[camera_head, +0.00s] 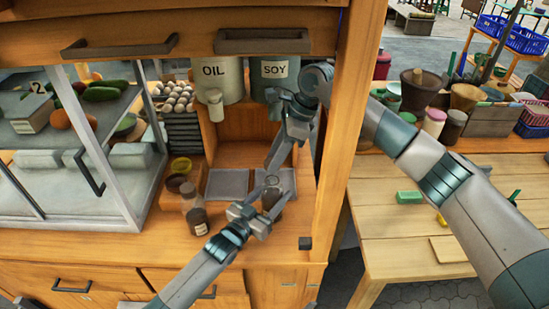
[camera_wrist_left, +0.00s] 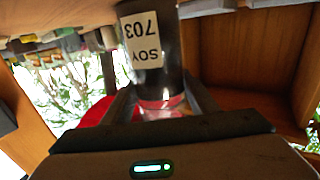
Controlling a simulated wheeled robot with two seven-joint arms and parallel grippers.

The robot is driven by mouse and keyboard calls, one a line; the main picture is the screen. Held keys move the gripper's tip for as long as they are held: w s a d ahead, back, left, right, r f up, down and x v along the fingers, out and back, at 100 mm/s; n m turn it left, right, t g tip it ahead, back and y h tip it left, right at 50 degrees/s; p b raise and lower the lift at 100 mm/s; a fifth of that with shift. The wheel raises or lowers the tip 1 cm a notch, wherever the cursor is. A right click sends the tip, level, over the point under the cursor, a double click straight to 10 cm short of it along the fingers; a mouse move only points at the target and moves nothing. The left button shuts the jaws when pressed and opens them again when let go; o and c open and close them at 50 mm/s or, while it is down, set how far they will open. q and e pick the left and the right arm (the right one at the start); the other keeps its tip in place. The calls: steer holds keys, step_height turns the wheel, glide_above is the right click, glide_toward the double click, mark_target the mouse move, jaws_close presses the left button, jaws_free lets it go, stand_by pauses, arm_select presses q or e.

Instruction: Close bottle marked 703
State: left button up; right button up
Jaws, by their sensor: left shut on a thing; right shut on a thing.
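The bottle marked 703 (camera_head: 272,196), a dark bottle with a clear upper part, is above the counter in the head view. In the left wrist view its body (camera_wrist_left: 180,52) appears upside down, with the label reading SOY 703. My left gripper (camera_head: 262,213) is shut on this bottle from the lower left; its fingers (camera_wrist_left: 160,100) flank the clear part in the wrist view. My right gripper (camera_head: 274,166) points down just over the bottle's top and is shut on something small. That looks like the cap, but the fingers hide it, and whether it touches the bottle is unclear.
OIL (camera_head: 214,75) and SOY (camera_head: 274,72) containers hang above the counter. Grey trays (camera_head: 228,184) lie behind. A wooden post (camera_head: 340,120) stands close on the right.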

steer(key=shift+f, duration=0.7)
steer(key=shift+f, duration=0.15)
steer(key=shift+f, duration=0.8)
steer(key=shift+f, duration=0.5)
stand_by(0.5)
arm_select(q)
jaws_close()
arm_select(e)
steer(key=o, duration=1)
steer(key=shift+r, duration=0.1)
steer(key=shift+r, duration=2.15)
